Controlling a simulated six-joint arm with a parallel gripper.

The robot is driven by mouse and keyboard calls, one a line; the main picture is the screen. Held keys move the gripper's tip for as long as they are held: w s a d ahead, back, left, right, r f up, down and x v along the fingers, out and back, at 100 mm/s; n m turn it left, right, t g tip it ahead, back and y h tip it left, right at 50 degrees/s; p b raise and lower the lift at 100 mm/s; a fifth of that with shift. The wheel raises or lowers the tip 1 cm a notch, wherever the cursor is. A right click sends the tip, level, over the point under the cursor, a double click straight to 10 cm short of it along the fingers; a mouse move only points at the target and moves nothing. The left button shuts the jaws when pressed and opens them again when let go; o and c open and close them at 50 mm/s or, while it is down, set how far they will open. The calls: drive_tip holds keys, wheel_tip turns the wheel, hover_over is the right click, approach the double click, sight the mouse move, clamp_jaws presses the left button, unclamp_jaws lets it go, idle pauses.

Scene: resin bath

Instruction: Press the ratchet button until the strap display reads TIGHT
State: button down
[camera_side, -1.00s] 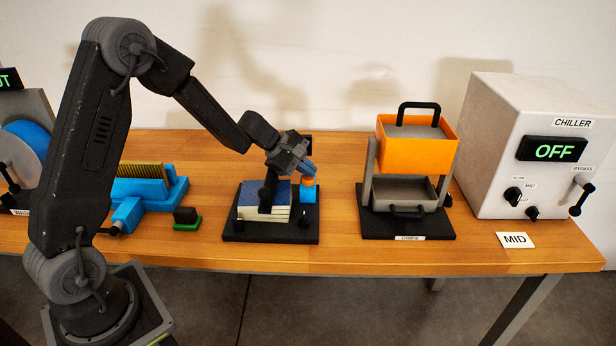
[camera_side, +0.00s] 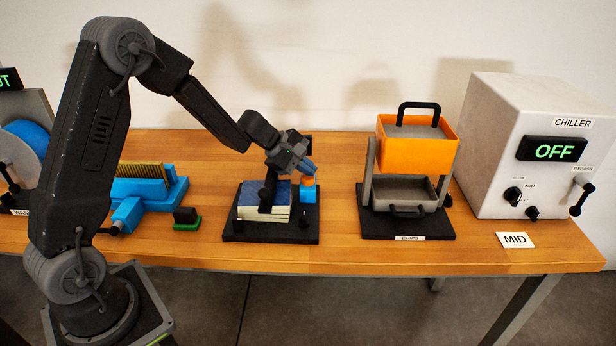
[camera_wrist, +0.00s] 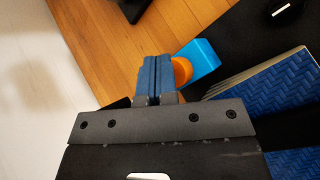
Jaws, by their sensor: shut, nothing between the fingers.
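The ratchet is a blue block (camera_side: 308,194) with an orange button (camera_side: 308,182) on top, at the right rear of a black base (camera_side: 245,231). My gripper (camera_side: 313,174) is shut and empty, its blue fingertips pointing down at the button and apparently touching it. In the wrist view the shut fingers (camera_wrist: 156,60) lie beside the orange button (camera_wrist: 182,71) and the blue block (camera_wrist: 203,58); contact is hard to tell there. A stack of blue-topped sheets (camera_side: 279,190) with a black strap bar over it sits on the base. I can read no strap display in either view.
A blue brush fixture (camera_side: 150,190) and a small green-and-black block (camera_side: 186,218) are left. Bare table separates the bases.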

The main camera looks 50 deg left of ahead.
sight(307, 179)
drive_tip(key=shift+r, duration=0.55)
drive_tip(key=shift+r, duration=2.5)
drive_tip(key=shift+s+d+r, duration=0.15)
drive_tip(key=shift+r, duration=0.1)
drive_tip(key=s+d+r+m+g+y, duration=0.1)
drive_tip(key=s+d+r+m, duration=0.2)
drive_tip(key=s+m, duration=0.3)
drive_tip(key=s+d+r+m+y, duration=0.1)
drive_tip(key=s+d+r+m, duration=0.2)
drive_tip(key=s, duration=0.4)
drive_tip(key=s+d+r+m+g, duration=0.1)
drive_tip(key=s+d+r+m, duration=0.35)
drive_tip(key=s, duration=0.25)
drive_tip(key=s+a+f+m+y, duration=0.1)
drive_tip(key=s+a+m+y, duration=0.2)
drive_tip(key=s, duration=0.7)
drive_tip(key=m, duration=0.2)
drive_tip(key=shift+f+m+y, duration=0.35)
drive_tip(key=shift+f+y, duration=0.05)
